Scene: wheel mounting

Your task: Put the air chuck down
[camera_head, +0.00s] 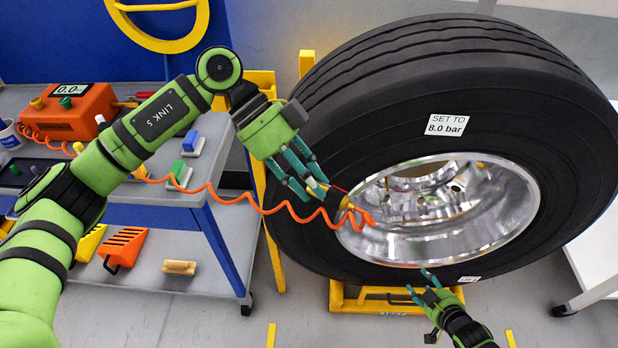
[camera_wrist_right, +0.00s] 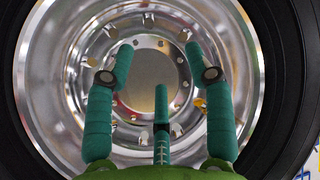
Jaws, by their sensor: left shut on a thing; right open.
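The air chuck (camera_head: 351,206) has a dark and yellow body and sits at the lower left of the wheel's rim. My left gripper (camera_head: 318,190) is shut on it, with the fingers around its body. A coiled orange hose (camera_head: 240,200) runs from the chuck back to the orange inflator box (camera_head: 82,108) on the bench. The box's display reads 0.0. My right gripper (camera_head: 428,286) is open and empty below the rim. In the right wrist view its spread fingers (camera_wrist_right: 160,75) face the rim's centre. Whether the chuck touches the rim is unclear.
The large tyre (camera_head: 330,110) with a shiny rim (camera_head: 440,250) stands on a yellow stand (camera_head: 385,300). Its label reads "SET TO 8.0 bar". The grey bench (camera_head: 170,188) at left holds small blocks and a mug (camera_head: 10,135). Orange chocks lie on its lower shelf.

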